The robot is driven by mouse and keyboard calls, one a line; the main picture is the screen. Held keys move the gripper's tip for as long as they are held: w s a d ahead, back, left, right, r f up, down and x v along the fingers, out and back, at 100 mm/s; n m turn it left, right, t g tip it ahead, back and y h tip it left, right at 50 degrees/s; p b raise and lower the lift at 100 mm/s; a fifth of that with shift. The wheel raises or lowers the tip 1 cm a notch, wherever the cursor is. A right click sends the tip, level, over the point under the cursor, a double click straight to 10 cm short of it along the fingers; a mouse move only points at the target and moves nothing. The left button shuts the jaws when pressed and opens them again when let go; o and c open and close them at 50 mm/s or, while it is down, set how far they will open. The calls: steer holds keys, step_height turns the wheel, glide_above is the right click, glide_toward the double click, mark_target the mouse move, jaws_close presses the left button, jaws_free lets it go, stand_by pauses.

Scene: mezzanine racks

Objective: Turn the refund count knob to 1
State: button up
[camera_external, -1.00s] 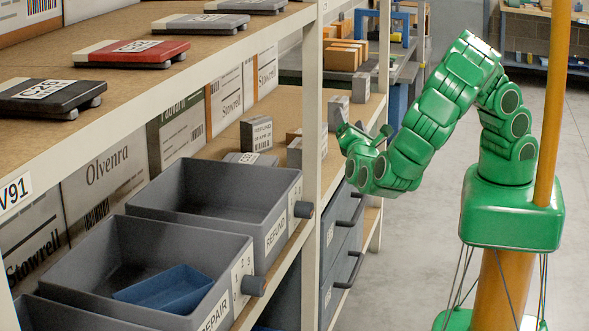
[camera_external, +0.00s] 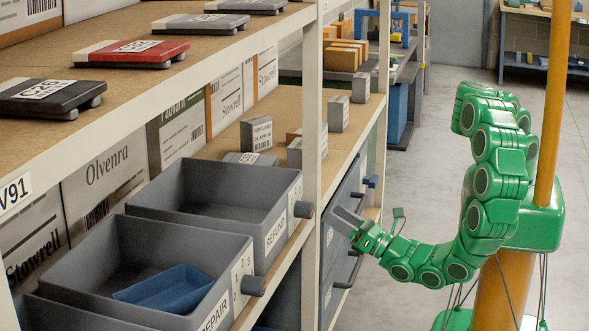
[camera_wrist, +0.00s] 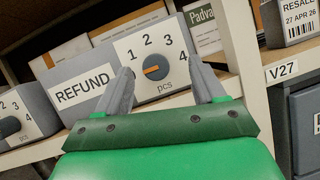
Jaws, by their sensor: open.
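The grey refund bin (camera_external: 262,209) sits on the middle shelf, with its dark count knob (camera_external: 304,209) at the right of its front. In the wrist view the REFUND label (camera_wrist: 83,87) is left of the knob (camera_wrist: 155,67). Numbers 1 to 4 arc above the knob, with "pcs" below. The knob's orange mark lies nearly level; I cannot tell which number it indicates. My gripper (camera_external: 346,220) is just right of the knob in the external view. In the wrist view my gripper (camera_wrist: 158,72) is open, its grey fingers either side of the knob; contact is not visible.
The repair bin (camera_external: 190,243), with a blue tray (camera_external: 165,288) inside, stands nearer the camera with its own knob (camera_external: 253,286). A white rack post (camera_external: 314,110) rises close by the refund knob. Grey drawers (camera_external: 338,262) are behind my gripper. The aisle floor is clear.

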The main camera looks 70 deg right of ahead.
mark_target(312, 213)
steer(key=shift+n+y, duration=0.6)
steer(key=shift+y, duration=0.2)
steer(key=shift+w+a+r, duration=0.1)
steer(key=shift+w+r, duration=0.05)
steer(key=shift+w, duration=1)
steer(key=shift+w+a+r, duration=0.1)
steer(key=shift+w+r, duration=0.05)
steer(key=shift+w, duration=0.95)
steer(key=shift+w+a+r, duration=0.1)
steer(key=shift+w+r, duration=0.05)
steer(key=shift+w, duration=1)
steer(key=c, duration=1.1)
steer(key=shift+o, duration=0.2)
